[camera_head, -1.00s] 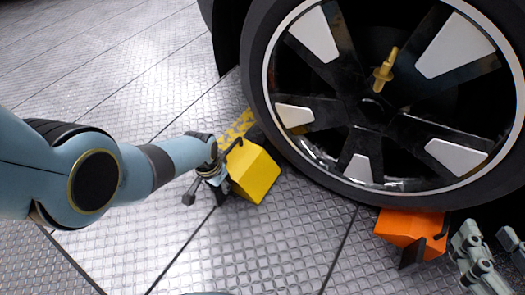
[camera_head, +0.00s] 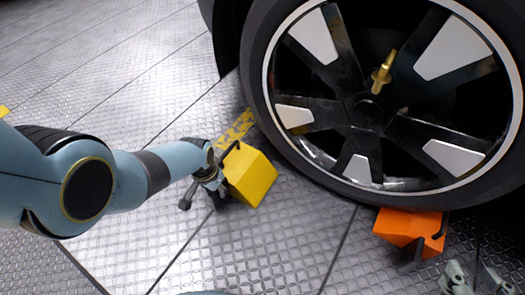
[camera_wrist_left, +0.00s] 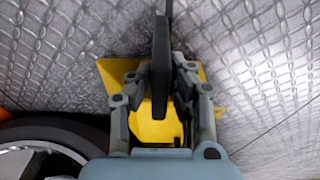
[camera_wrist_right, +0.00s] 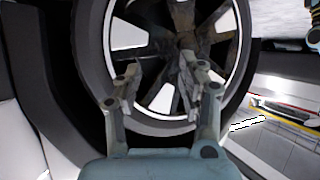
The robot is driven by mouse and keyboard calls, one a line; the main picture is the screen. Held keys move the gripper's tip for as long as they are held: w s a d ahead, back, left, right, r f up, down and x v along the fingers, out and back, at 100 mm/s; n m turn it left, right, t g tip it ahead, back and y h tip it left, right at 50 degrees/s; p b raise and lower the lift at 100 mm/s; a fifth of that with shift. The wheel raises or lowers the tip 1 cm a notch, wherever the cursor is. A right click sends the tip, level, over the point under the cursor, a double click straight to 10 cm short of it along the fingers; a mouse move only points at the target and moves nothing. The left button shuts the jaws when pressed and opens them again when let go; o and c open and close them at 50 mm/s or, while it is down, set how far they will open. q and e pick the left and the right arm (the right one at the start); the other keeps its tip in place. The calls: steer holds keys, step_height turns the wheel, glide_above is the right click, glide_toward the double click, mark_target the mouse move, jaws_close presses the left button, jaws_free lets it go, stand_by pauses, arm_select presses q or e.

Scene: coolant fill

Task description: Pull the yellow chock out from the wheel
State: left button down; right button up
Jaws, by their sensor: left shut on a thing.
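The yellow chock (camera_head: 250,176) sits on the metal floor at the lower left of the wheel (camera_head: 262,100), with a narrow strip of floor between it and the tyre. My left gripper (camera_head: 211,178) is at the chock's left side, shut on its black handle. In the left wrist view the handle (camera_wrist_left: 161,50) stands between the fingers (camera_wrist_left: 160,85), with the yellow body (camera_wrist_left: 152,128) behind them. My right gripper (camera_head: 473,279) is at the lower right edge of the head view. In the right wrist view it is open and empty (camera_wrist_right: 158,75), facing the wheel.
An orange chock (camera_head: 397,226) with a black handle sits under the wheel's lower right. A worn yellow floor marking (camera_head: 235,130) lies behind the yellow chock. The patterned floor (camera_head: 275,235) is clear in front of and left of the yellow chock.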

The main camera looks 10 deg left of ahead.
arm_select(q)
steer(key=shift+s+a, duration=0.1)
steer(key=shift+s, duration=0.2)
steer(key=shift+s+a+p, duration=0.2)
steer(key=shift+s+p, duration=0.15)
steer(key=shift+s, duration=0.2)
steer(key=shift+s+a+p, duration=0.2)
steer(key=shift+s+p, duration=0.1)
steer(key=shift+s, duration=0.2)
steer(key=shift+s+a+p, duration=0.25)
steer(key=shift+s+p, duration=0.05)
steer(key=shift+s, duration=0.35)
steer(key=shift+s+a+p, duration=0.25)
steer(key=shift+s, duration=0.4)
steer(key=shift+s+a+p, duration=0.25)
steer(key=shift+s, duration=0.45)
steer(key=shift+s+a+p, duration=0.2)
steer(key=shift+s+p, duration=0.05)
steer(key=shift+s, duration=0.45)
arm_select(e)
steer(key=shift+s+d+g, duration=0.1)
steer(key=shift+d+g, duration=0.1)
steer(key=shift+g, duration=1)
steer(key=shift+d+g, duration=0.2)
steer(key=shift+g, duration=1)
arm_select(q)
steer(key=c, duration=0.9)
jaws_free()
